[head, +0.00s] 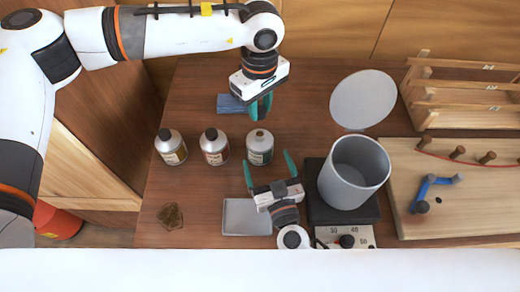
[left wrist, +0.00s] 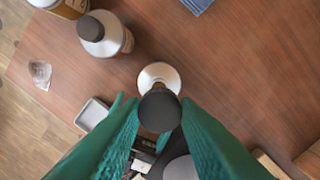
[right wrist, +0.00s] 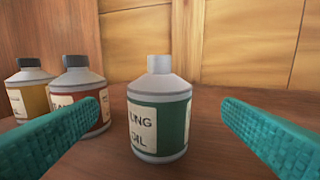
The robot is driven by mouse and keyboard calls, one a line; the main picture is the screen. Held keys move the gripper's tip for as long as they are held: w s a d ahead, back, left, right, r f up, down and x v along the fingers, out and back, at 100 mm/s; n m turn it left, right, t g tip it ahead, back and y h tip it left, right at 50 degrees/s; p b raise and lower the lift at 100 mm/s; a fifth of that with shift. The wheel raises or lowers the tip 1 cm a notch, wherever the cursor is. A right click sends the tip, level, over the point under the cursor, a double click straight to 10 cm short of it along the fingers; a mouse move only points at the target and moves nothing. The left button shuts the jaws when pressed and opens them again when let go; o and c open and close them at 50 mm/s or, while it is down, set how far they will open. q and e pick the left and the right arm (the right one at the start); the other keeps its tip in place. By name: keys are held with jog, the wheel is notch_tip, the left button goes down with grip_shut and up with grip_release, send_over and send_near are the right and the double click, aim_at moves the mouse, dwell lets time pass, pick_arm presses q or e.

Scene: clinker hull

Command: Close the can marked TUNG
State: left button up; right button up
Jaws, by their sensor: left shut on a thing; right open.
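The TUNG can (right wrist: 158,115) is silver with a green band and a label whose visible letters read "UNG OIL". It stands upright with its bare neck uncapped, and shows in the head view (head: 260,150) at the right end of a row of cans. My left gripper (head: 262,106) is shut on a black cap (left wrist: 160,108), held above and behind the can in the head view. The left wrist view shows the can (left wrist: 158,74) partly hidden behind the cap. My right gripper (head: 268,165) is open in front of the can, fingers apart and not touching it.
Two capped cans, red-banded (head: 214,150) and yellow-banded (head: 171,150), stand left of it. A grey tray (head: 240,222), a grey pot (head: 345,190) on a hotplate, a round lid (head: 363,100) and a blue cloth (head: 230,104) are nearby. A wooden board (head: 480,210) lies right.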

pick_arm(q)
jog(key=shift+s+r, duration=0.1)
jog(key=shift+s, duration=0.05)
pick_arm(e)
jog(key=shift+s+r, duration=0.1)
jog(key=x, duration=0.7)
jog(key=shift+w, duration=0.3)
jog(key=shift+c, duration=0.6)
jog(key=c, duration=1.3)
pick_arm(q)
send_over(260, 134)
jog(key=shift+f, duration=2.5)
pick_arm(e)
jog(key=shift+c, duration=0.2)
pick_arm(q)
jog(key=shift+f, duration=0.9)
